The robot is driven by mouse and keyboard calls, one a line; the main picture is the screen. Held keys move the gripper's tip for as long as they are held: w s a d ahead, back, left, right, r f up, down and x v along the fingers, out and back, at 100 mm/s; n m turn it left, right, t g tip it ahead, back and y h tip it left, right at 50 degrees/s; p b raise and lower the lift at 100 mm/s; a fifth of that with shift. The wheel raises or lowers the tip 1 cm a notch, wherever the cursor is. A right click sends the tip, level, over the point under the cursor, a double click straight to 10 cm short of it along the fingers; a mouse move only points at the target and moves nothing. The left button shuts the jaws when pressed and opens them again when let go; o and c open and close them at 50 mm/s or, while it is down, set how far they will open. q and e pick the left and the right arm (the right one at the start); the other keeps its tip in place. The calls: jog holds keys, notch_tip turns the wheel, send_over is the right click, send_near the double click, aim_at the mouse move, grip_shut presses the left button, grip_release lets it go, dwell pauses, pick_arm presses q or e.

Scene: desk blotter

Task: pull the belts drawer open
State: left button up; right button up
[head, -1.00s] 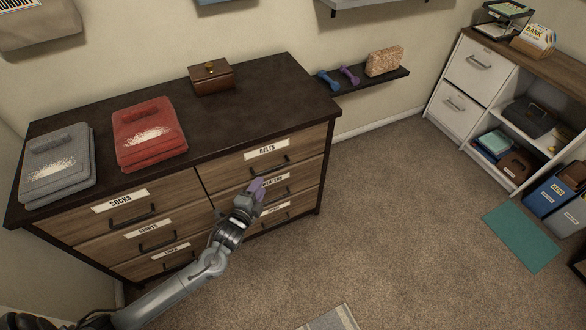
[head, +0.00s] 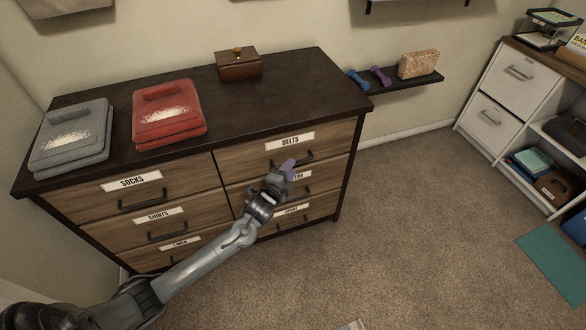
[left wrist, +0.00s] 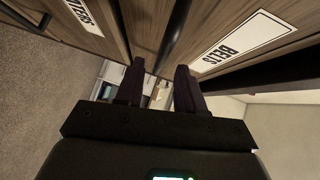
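The belts drawer (head: 335,141) is the top right drawer of the dresser, wood-fronted and flush with its frame. Its white BELTS label (head: 290,142) also shows in the left wrist view (left wrist: 243,43). The drawer's dark bar handle (head: 305,157) is partly hidden by my left gripper (head: 289,168). In the left wrist view my left gripper's two dark fingers (left wrist: 158,78) stand apart with a gap between them. A dark bar, seemingly the handle (left wrist: 173,35), lies just beyond the fingertips; I cannot tell whether they touch it. My right gripper is not in view.
The dresser top (head: 270,105) holds grey folded cloth (head: 72,138), red folded cloth (head: 168,114) and a brown box (head: 238,68). Other labelled drawers lie below and left. A wall shelf (head: 405,86) holds dumbbells.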

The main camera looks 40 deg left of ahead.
pick_arm(q)
jog(key=shift+b+x, duration=0.45)
jog(key=shift+x, duration=0.95)
jog(key=shift+c, duration=0.5)
grip_shut()
